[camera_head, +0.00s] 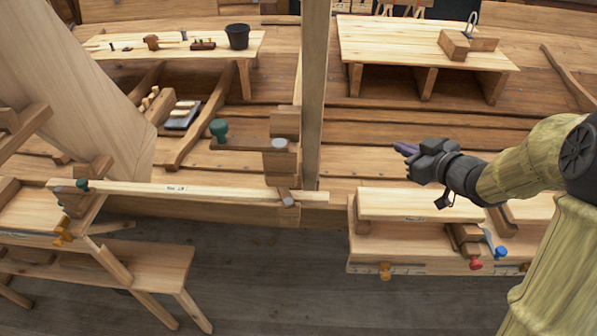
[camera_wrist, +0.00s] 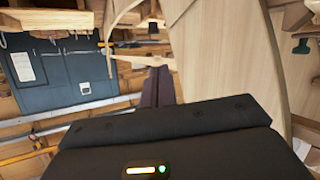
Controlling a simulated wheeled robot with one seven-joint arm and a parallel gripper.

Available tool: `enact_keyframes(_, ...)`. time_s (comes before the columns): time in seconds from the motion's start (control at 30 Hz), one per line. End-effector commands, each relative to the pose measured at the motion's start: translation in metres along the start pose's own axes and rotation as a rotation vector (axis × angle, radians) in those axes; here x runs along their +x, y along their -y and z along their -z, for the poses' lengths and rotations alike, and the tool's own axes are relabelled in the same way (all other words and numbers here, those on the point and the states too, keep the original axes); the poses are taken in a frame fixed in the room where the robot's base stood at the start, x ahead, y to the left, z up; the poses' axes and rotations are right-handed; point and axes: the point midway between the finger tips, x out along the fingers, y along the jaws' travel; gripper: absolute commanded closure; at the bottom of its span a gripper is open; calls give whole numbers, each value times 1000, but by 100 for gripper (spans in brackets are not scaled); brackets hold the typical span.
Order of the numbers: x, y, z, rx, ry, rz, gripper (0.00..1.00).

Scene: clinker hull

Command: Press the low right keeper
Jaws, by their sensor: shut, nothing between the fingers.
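My gripper (camera_head: 404,151) is at the right in the head view, pointing left, shut and empty, above the right-hand bench. Its dark fingers show together in the wrist view (camera_wrist: 158,86). A long pale plank (camera_head: 190,190) runs across the left half of the head view. At its right end a grey keeper-like piece (camera_head: 286,197) lies across it, low on a wooden block. A grey-topped knob (camera_head: 279,145) stands just above. My gripper is well to the right of both, touching neither. No label shows which part is the low right keeper.
An upright post (camera_head: 314,90) stands between my gripper and the plank's right end. A green knob (camera_head: 219,130) stands left of the post. Floor (camera_head: 270,280) is clear in front.

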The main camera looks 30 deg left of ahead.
Motion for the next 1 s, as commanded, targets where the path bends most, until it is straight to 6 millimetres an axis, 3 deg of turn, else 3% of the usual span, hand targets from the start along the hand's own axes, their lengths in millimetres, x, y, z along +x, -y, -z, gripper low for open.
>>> enact_keyframes(0.13, -40, -34, -34, 104, 184, -262, 100)
enact_keyframes(0.3, -101, -40, -85, 286, 435, -479, 100)
enact_keyframes(0.47, -162, -7, -132, 509, 681, -584, 100)
enact_keyframes(0.63, -211, 53, -163, 751, 892, -587, 100)
enact_keyframes(0.8, -230, 86, -171, 873, 979, -557, 100)
enact_keyframes(1.0, -231, 88, -172, 883, 987, -553, 100)
